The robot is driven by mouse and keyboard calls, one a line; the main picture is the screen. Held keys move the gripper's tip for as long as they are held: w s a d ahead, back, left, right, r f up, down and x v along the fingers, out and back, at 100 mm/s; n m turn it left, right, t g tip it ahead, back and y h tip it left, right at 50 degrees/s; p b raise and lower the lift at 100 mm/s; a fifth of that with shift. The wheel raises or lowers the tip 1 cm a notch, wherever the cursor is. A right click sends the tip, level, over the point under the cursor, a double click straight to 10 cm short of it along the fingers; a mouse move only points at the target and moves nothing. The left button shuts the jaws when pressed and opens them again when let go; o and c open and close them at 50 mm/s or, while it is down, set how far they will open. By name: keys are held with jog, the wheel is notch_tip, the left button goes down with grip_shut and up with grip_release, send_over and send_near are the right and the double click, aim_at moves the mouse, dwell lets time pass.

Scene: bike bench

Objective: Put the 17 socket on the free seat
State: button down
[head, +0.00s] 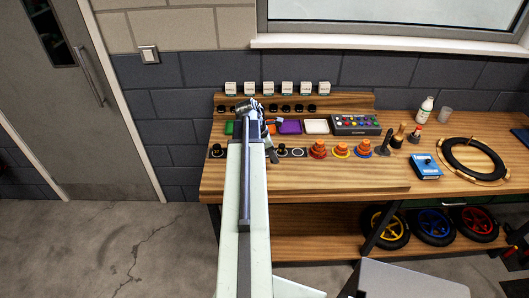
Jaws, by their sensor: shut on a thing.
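My gripper (268,136) is over the left part of the wooden bench, seen from behind and largely covered by my own arm. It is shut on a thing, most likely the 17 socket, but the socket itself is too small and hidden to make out. One seat with a pale ring (297,152) looks empty, just right of my gripper. A black socket-like piece (282,149) stands left of it, and another (217,150) stands at the strip's left end. No size marks can be read.
Small black pieces (298,108) line the back riser below white boxes (287,88). Purple (289,127) and white (316,126) trays lie behind the strip. Orange stacked cones (318,149) stand right of the pale ring. A tyre (474,159) lies far right.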

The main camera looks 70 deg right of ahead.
jog(key=w+d, duration=0.3)
jog(key=d, duration=0.2)
jog(key=w+d+f, duration=0.1)
jog(key=w+d, duration=0.1)
jog(key=d, duration=0.1)
jog(key=shift+w+d+b, duration=0.15)
jog(key=shift+w+b, duration=0.15)
jog(key=shift+b, duration=0.1)
jog(key=f+b, duration=0.4)
jog(key=shift+w+d, duration=0.15)
jog(key=shift+d, duration=0.05)
jog(key=shift+r, duration=0.25)
jog(key=shift+f, duration=0.1)
jog(key=c, duration=1.3)
grip_release()
jog(key=shift+o, duration=0.2)
